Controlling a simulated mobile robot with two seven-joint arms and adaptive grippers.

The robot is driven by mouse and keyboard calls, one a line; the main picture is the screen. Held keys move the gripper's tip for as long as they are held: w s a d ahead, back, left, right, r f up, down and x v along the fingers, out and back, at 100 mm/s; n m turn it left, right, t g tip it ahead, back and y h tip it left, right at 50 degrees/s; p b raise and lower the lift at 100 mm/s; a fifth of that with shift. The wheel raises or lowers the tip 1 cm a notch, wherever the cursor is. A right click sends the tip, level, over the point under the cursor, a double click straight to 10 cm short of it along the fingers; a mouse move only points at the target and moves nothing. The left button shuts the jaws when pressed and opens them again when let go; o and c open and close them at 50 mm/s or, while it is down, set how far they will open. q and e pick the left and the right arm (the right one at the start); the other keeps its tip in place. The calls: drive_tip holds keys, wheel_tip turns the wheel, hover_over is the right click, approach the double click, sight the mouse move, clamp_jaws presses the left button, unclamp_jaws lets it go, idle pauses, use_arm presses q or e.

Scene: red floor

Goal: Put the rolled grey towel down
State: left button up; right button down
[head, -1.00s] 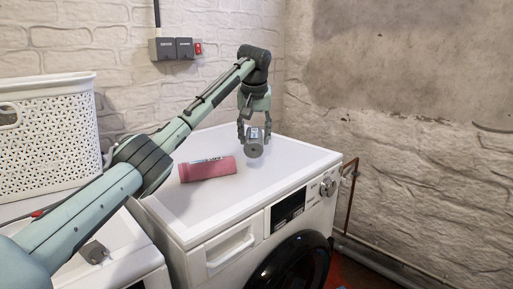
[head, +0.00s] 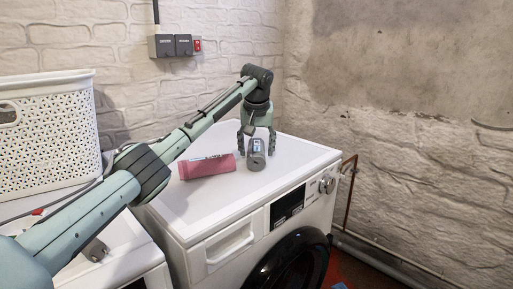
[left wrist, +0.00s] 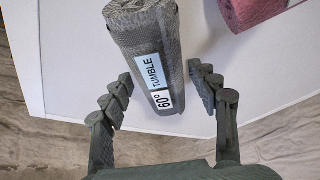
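The rolled grey towel (head: 256,161) lies on the white washing machine top (head: 290,157), just right of a rolled pink towel (head: 207,167). In the left wrist view the grey towel (left wrist: 148,35) shows a white and blue label reading "60° TUMBLE". My left gripper (head: 257,146) is over the grey towel, pointing down. In the left wrist view its fingers (left wrist: 161,76) stand on both sides of the towel's near end with gaps, so it is open. The pink towel (left wrist: 245,10) also shows there. My right gripper is not in view.
A white perforated basket (head: 48,140) stands at the left on a second white appliance. Wall switches (head: 175,46) are on the brick wall behind. The machine top is clear to the right of the grey towel, up to its right edge.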

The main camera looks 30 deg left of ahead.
use_arm(q)
drive_tip(key=shift+r, duration=0.15)
drive_tip(key=shift+r, duration=0.25)
drive_tip(key=b+v, duration=0.1)
drive_tip(key=v, duration=0.9)
drive_tip(key=shift+s+d+r, duration=0.15)
drive_tip(key=shift+s+r, duration=0.05)
drive_tip(key=shift+r, duration=0.15)
drive_tip(key=shift+s+r, duration=0.15)
drive_tip(key=shift+r, duration=0.25)
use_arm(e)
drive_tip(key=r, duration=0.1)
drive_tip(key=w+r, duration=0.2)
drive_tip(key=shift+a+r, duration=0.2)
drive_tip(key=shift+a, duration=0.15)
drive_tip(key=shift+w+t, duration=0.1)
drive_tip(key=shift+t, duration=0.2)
use_arm(q)
drive_tip(key=shift+d+f, duration=0.1)
